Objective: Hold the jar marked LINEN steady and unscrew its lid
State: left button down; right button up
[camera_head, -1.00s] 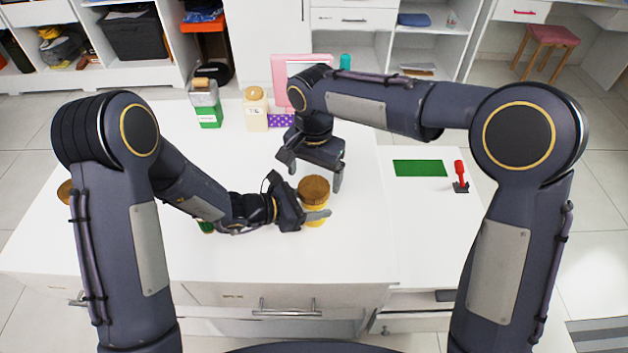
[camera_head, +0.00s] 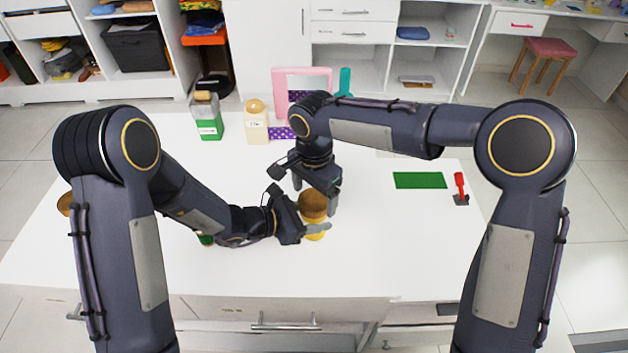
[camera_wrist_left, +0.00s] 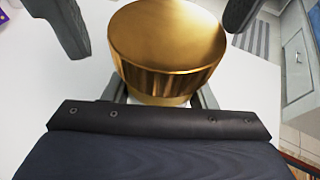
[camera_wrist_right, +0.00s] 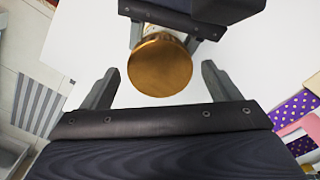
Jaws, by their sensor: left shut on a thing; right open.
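The jar (camera_head: 314,236) has a yellowish body and a wide brown-gold lid (camera_head: 313,203). It stands upright on the white table; no LINEN marking is readable on it. My left gripper (camera_head: 312,229) is shut on the jar's body below the lid. In the left wrist view the lid (camera_wrist_left: 167,45) is seated on top, and the fingers are mostly hidden beneath it. My right gripper (camera_head: 315,196) is open at the lid, coming from above and behind. In the right wrist view the lid (camera_wrist_right: 160,66) lies between the spread fingertips, with a gap on both sides.
A green-and-clear container (camera_head: 207,118) and a cream jar (camera_head: 257,122) stand at the back of the table (camera_head: 150,262). A pink-framed thing (camera_head: 305,80) and a purple dotted item (camera_head: 281,133) are behind my right gripper. A green mat (camera_head: 419,180) and red lever (camera_head: 460,186) lie right.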

jog(key=shift+f, duration=0.7)
jog(key=c, duration=1)
jog(key=n, duration=0.3)
jog(key=o, duration=1.1)
jog(key=shift+c, duration=0.2)
